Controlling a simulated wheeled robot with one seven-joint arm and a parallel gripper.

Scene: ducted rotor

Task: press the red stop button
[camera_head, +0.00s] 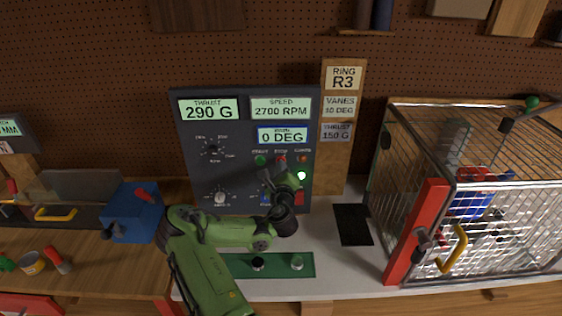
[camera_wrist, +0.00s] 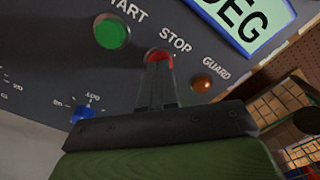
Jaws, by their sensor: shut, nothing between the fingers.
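The red stop button (camera_wrist: 157,54) is on the dark panel under the word STOP, between the green start button (camera_wrist: 111,33) and the orange guard lamp (camera_wrist: 203,84). My gripper (camera_wrist: 159,66) is shut and empty, its fingertips overlapping the button's lower part in the wrist view. I cannot tell whether they touch it. In the head view the stop button (camera_head: 281,157) shows just above my gripper (camera_head: 283,165). The panel (camera_head: 182,130) reads thrust 290 G, speed 2700 RPM and 0 DEG.
A wire cage (camera_head: 480,150) with a red post (camera_head: 415,232) stands right of the panel. A blue box (camera_head: 135,212) sits at left. A blue knob (camera_wrist: 84,115) is near my fingers.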

